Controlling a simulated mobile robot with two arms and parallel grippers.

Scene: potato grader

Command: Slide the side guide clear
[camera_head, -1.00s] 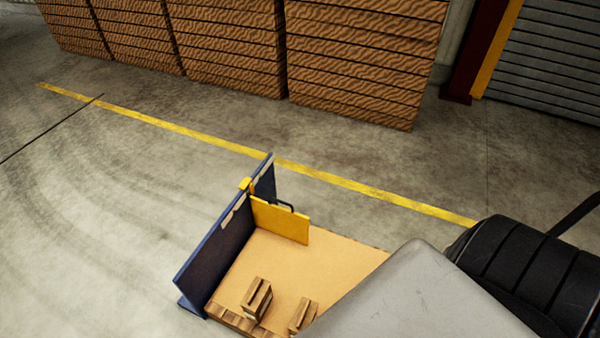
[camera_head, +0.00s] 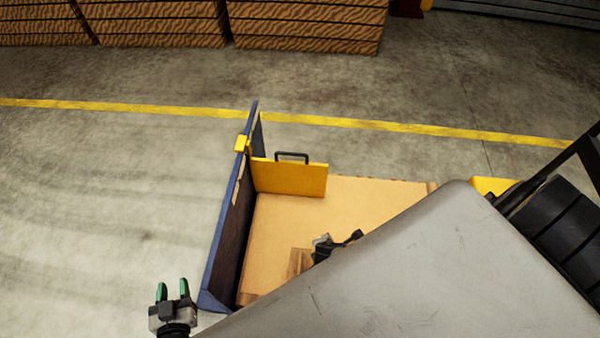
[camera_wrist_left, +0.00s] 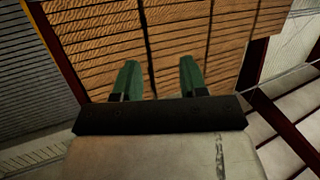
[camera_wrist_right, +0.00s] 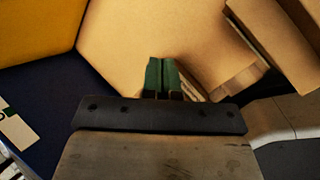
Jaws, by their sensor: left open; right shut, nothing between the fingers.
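The side guide appears to be the upright yellow panel (camera_head: 290,179) with a black handle (camera_head: 292,155) on top. It stands across the far part of a tan bed, its left end at a blue wall (camera_head: 223,230). In the right wrist view the yellow panel (camera_wrist_right: 35,28) is at the upper left. My right gripper (camera_wrist_right: 162,62) is shut and empty over the tan bed, apart from the panel. In the head view it is mostly hidden behind a grey surface. My left gripper (camera_head: 173,290) is open and empty, outside the blue wall at lower left.
A large grey surface (camera_head: 390,280) covers the lower right and hides part of the tan bed (camera_head: 370,190). A yellow clip (camera_head: 242,143) sits on the blue wall's top edge. A wooden block (camera_wrist_right: 275,40) lies right of my right gripper. Stacked crates (camera_head: 305,25) stand far back.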

